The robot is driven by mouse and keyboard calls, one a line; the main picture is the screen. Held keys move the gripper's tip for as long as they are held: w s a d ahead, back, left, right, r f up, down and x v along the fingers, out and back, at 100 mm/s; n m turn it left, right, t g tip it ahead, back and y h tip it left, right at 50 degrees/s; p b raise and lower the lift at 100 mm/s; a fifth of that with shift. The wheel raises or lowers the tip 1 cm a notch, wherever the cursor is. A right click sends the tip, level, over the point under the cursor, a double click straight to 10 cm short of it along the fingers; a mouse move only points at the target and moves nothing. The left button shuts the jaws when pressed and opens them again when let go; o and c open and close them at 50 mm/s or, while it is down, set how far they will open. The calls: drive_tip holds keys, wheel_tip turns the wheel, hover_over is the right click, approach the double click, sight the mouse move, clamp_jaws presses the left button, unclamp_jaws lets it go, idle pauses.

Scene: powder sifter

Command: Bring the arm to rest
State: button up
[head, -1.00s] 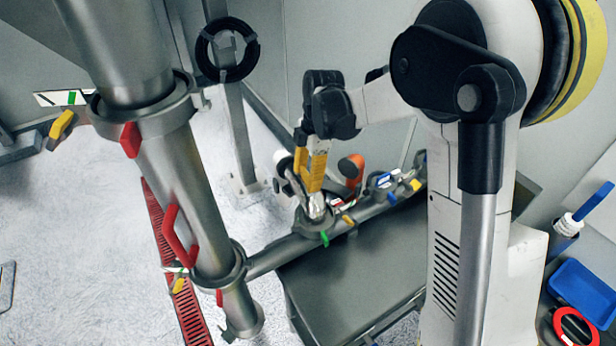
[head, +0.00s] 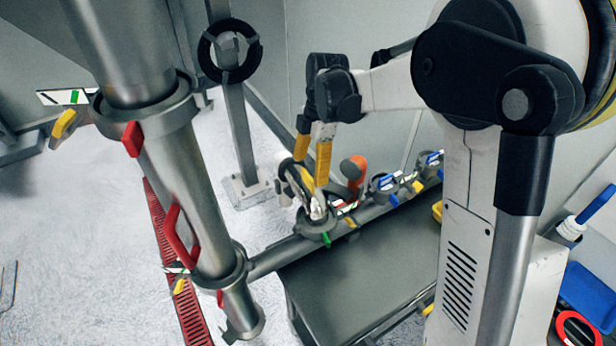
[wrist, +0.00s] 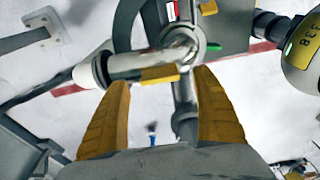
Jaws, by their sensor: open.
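My gripper (head: 312,162) is in the middle of the head view, at the end of my arm, with its yellow fingers pointing down. The fingers stand apart and hold nothing. Below and close to them is a metal fitting (head: 318,208) on the horizontal pipe. In the wrist view the two yellow fingers (wrist: 162,110) are spread wide. A metal pipe fitting (wrist: 140,66) with a yellow tag (wrist: 160,75) shows beyond the fingertips. I cannot tell whether any finger touches it.
A large vertical pipe (head: 185,190) with red handles stands at the left. The horizontal pipe (head: 285,254) carries clamps and an orange knob (head: 353,168). A dark table (head: 340,285) lies beneath it. A blue tray (head: 590,290) is at the lower right. Pale floor (head: 80,230) is open at the left.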

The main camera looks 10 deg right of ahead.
wheel_tip(320, 180, up, 8)
drive_tip(key=d, duration=0.1)
drive_tip(key=s+d+f+m+t+h+b, duration=0.1)
drive_tip(key=s+d+f+m+t+b, duration=0.1)
drive_tip(key=s+f+m+b, duration=0.6)
drive_tip(key=s+d+f+m+t+b, duration=0.2)
drive_tip(key=s+f+m+t+b, duration=0.3)
drive_tip(key=s+m, duration=0.8)
wheel_tip(320, 180, down, 4)
drive_tip(key=b, duration=0.4)
drive_tip(key=shift+s+d+t+h, duration=0.2)
drive_tip(key=shift+t+h, duration=0.1)
drive_tip(key=shift+h, duration=0.1)
